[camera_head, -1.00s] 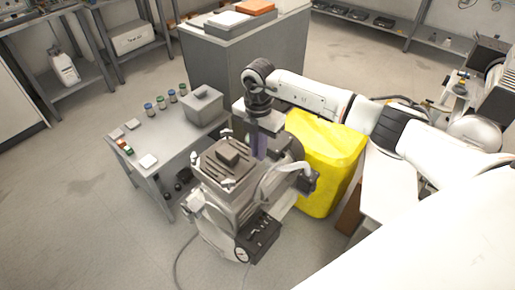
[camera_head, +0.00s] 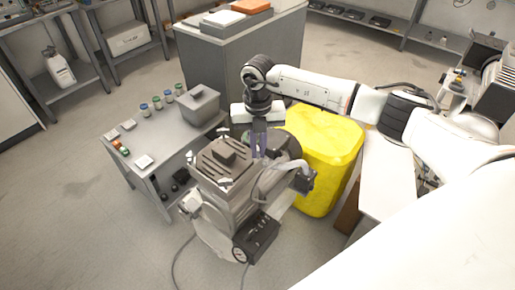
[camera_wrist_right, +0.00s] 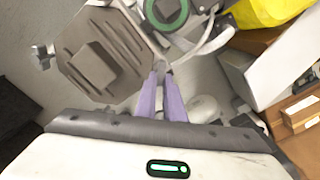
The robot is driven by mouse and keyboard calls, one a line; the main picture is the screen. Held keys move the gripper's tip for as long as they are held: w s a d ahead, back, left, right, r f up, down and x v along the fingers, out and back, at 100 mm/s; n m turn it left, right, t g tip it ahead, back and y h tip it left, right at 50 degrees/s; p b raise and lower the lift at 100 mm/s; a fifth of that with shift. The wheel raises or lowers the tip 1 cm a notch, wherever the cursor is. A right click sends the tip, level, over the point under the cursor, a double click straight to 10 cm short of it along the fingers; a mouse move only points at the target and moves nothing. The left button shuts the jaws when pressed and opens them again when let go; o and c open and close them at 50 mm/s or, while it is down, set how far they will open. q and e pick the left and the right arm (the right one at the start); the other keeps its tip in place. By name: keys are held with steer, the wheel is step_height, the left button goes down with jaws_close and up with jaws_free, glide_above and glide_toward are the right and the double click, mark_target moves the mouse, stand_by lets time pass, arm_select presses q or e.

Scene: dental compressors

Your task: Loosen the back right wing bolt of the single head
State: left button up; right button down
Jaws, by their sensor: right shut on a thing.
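The single head (camera_head: 222,180) is a compressor with a dark ribbed top plate (camera_head: 213,168) and a raised block in its middle. The plate also shows in the wrist view (camera_wrist_right: 80,68). My right gripper (camera_head: 258,155) points straight down at the plate's right edge. Its purple fingers (camera_wrist_right: 160,72) are shut on the back right wing bolt (camera_wrist_right: 160,65), which they mostly hide. Another wing bolt (camera_wrist_right: 42,56) stands at a different corner of the plate, clear of the gripper. My left gripper is not in view.
A yellow bin (camera_head: 322,150) stands right of the compressor. A grey table (camera_head: 150,140) at the left holds small jars and a grey box (camera_head: 199,104). A hose (camera_head: 270,178) curves close to the right of the head. A grey cabinet (camera_head: 240,60) stands behind.

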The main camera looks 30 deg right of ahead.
mark_target(258, 152)
stand_by(0.5)
steer(key=c, duration=1.9)
jaws_free()
steer(key=shift+o, duration=0.2)
step_height(258, 152, up, 10)
steer(key=shift+r, duration=0.2)
